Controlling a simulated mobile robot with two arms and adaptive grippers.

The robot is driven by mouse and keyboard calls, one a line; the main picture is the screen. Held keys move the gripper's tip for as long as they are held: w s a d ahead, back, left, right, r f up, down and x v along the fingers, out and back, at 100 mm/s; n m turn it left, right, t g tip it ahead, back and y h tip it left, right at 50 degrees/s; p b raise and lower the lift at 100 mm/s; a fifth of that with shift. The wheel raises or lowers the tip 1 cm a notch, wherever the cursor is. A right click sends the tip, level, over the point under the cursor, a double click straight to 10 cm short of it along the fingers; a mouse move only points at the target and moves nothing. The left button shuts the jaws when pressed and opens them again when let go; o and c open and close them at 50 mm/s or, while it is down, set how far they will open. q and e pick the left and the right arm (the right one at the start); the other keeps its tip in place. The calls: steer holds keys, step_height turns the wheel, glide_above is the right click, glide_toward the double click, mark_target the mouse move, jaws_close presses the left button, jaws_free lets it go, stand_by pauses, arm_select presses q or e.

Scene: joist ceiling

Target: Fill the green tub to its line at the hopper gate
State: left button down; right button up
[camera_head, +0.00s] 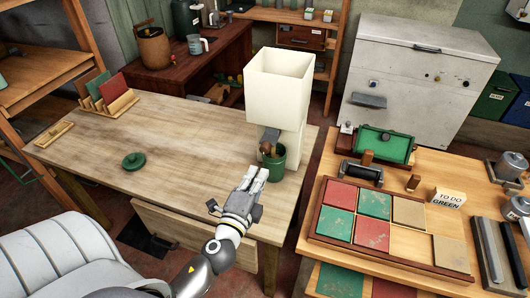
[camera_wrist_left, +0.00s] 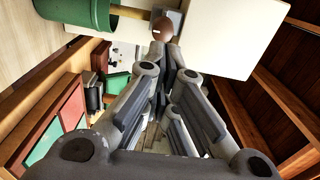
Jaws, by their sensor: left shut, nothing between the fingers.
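The cream hopper (camera_head: 280,85) stands at the right end of the long wooden table, with a grey gate part (camera_head: 270,134) low on its front. A brown knob (camera_head: 265,148) shows there, and also in the left wrist view (camera_wrist_left: 162,28). The green tub (camera_head: 275,165) stands under the hopper front; part of it shows at the upper left of the left wrist view (camera_wrist_left: 78,12). Its line and inside level cannot be made out. My left gripper (camera_head: 257,172) is shut and empty, just in front of the tub. In the wrist view its fingertips (camera_wrist_left: 163,52) are close to the knob; contact is unclear.
A green lid (camera_head: 133,161) lies on the wooden table (camera_head: 190,130), whose middle is clear. A rack of coloured panels (camera_head: 104,92) stands at its far left. To the right, a second table holds a panel tray (camera_head: 408,241), a green box (camera_head: 384,144) and a "TO DO GREEN" sign (camera_head: 449,198).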

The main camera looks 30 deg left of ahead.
mark_target(268, 151)
arm_select(q)
steer(key=p+x, duration=0.2)
steer(key=x, duration=0.4)
steer(key=shift+w+a, duration=0.15)
steer(key=shift+w, duration=0.15)
steer(key=shift+w, duration=0.1)
steer(key=shift+x, duration=1.15)
steer(key=shift+r, duration=0.2)
steer(key=shift+a, duration=0.1)
